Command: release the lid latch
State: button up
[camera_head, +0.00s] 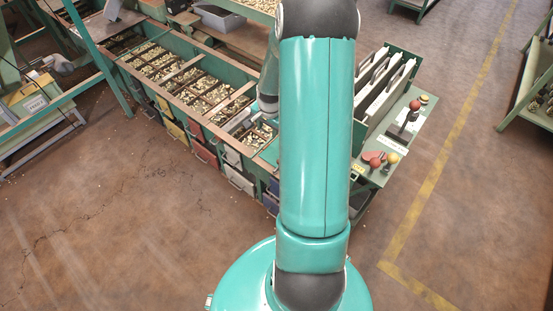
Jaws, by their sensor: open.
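A long green bench of nut hoppers (128,71) runs from the upper left toward the middle, its open bins filled with nuts. A pale grey plate (239,120), possibly a lid, lies over one bin near the right end. I cannot make out a latch on it. My gripper (257,110) is small and partly hidden behind my upper arm, just right of the pale plate and over the bins. Its jaws are open, and I cannot tell whether they touch anything.
A control panel (398,147) with red and yellow knobs and a lever stands right of my arm, beside a rack of upright pale panels (378,88). Coloured bins (205,154) hang along the bench front. The floor (110,225) is clear at left front and right.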

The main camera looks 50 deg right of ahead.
jog(key=d+f+m, duration=0.1)
jog(key=f, duration=0.7)
jog(key=d+f+m, duration=0.1)
jog(key=d+f, duration=0.1)
jog(key=f, duration=0.6)
jog(key=d+f+m, duration=0.1)
jog(key=d+f, duration=0.1)
jog(key=f, duration=0.7)
jog(key=shift+s+d+m+y, duration=0.1)
jog(key=shift+s+m+y, duration=0.2)
jog(key=shift+s+y, duration=0.1)
jog(key=shift+c, duration=0.4)
jog(key=c, duration=0.8)
jog(key=shift+c, duration=0.2)
